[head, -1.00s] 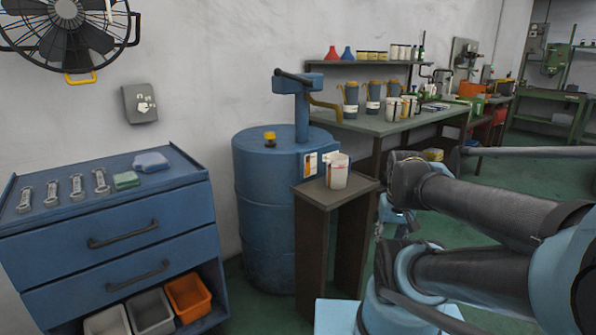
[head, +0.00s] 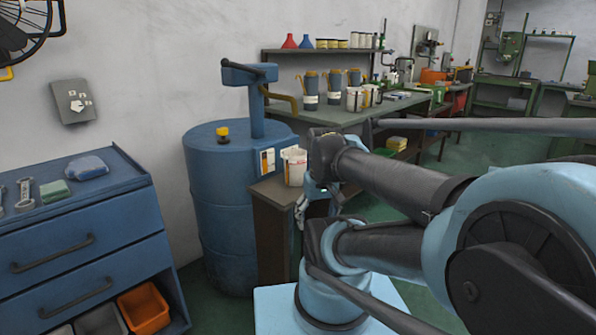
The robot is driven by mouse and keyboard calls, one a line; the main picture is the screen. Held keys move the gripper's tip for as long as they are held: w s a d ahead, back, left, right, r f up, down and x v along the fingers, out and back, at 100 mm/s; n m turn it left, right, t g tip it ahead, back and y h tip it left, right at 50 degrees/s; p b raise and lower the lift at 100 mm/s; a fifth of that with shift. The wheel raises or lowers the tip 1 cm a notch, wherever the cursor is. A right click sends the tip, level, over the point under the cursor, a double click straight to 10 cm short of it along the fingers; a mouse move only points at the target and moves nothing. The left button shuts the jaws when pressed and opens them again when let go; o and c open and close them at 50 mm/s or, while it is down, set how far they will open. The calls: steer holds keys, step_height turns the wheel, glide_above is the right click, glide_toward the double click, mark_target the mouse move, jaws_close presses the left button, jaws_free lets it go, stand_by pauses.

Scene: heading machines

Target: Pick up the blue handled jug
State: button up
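Several dark blue-grey jugs with orange tops stand on the green workbench (head: 365,120) against the back wall; the leftmost jug (head: 310,92) is clearest. A white container with red marks (head: 294,167) stands upright on a small brown stand (head: 268,192) beside the blue drum. I cannot tell from here which vessel is the blue handled jug. My gripper (head: 303,208) hangs at the front right of the stand, below and apart from the white container. It is small and partly hidden by my arm, so its fingers and any grip are unclear.
A blue drum (head: 216,190) with a pump stands left of the stand. A blue drawer cabinet (head: 85,228) with tools and bins is at the left. A shelf (head: 320,50) hangs above the bench. Green floor (head: 480,165) is free at the right.

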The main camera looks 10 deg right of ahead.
steer(key=shift+o, duration=1)
steer(key=w+r+n+y, duration=0.1)
steer(key=w+r+n, duration=0.2)
steer(key=w+r, duration=0.4)
steer(key=shift+w+a+r+n+g, duration=0.2)
steer(key=shift+a+r+n+g, duration=0.1)
steer(key=shift+a+n, duration=0.1)
step_height(320, 180, up, 10)
steer(key=r+n+g+y, duration=0.1)
steer(key=n+y, duration=0.2)
steer(key=n, duration=0.9)
glide_above(294, 163)
steer(key=w+d, duration=0.4)
steer(key=d, duration=0.3)
steer(key=x, duration=1.7)
steer(key=shift+s+a+f, duration=0.1)
steer(key=shift+s+a, duration=0.05)
steer(key=shift+s, duration=0.05)
steer(key=c, duration=1.4)
steer(key=shift+o, duration=0.2)
